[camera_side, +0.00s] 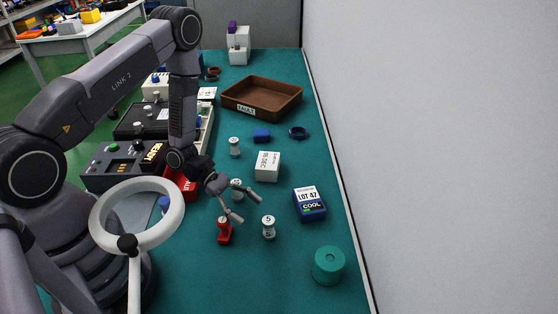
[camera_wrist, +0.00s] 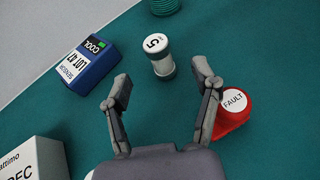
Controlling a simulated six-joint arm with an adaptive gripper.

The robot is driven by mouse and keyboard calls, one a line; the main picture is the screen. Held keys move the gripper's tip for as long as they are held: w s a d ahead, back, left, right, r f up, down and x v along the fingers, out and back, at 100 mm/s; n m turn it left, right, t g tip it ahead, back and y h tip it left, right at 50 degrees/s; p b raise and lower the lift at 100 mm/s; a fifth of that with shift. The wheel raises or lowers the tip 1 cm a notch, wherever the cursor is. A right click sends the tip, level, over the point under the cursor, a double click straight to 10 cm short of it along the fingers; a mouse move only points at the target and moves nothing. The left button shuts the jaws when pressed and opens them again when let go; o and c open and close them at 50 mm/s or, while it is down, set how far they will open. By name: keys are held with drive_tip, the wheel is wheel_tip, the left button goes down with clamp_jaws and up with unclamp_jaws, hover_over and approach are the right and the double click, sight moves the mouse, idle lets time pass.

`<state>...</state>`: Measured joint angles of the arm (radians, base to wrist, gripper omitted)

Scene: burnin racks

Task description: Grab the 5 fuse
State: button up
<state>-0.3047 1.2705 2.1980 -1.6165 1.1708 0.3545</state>
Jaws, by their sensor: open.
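The fuse marked 5 (camera_side: 268,228) is a small white and clear cylinder standing on the teal mat. In the wrist view, the fuse (camera_wrist: 160,58) shows its white top with a black 5. My gripper (camera_side: 249,207) is open and empty, its fingers pointing down and toward the fuse from the upper left. In the wrist view, the fuse appears just beyond and between the fingertips of my gripper (camera_wrist: 162,80), not between the pads. Another fuse (camera_side: 236,185) stands partly hidden behind my gripper, and a further one (camera_side: 234,147) stands farther back.
A red FAULT stamp (camera_side: 224,232) stands close to one finger; it also shows in the wrist view (camera_wrist: 233,106). A blue LOT 47 box (camera_side: 310,205), white box (camera_side: 267,167) and green cylinder (camera_side: 328,266) stand around. A brown tray (camera_side: 285,108) lies at the back. A wall borders the right.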

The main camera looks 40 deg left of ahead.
sight(268, 225)
drive_tip(key=x, duration=0.6)
drive_tip(key=shift+w+d+f, duration=0.1)
drive_tip(key=shift+w+f, duration=0.05)
drive_tip(key=shift+f, duration=0.15)
drive_tip(key=shift+c, duration=0.4)
clamp_jaws()
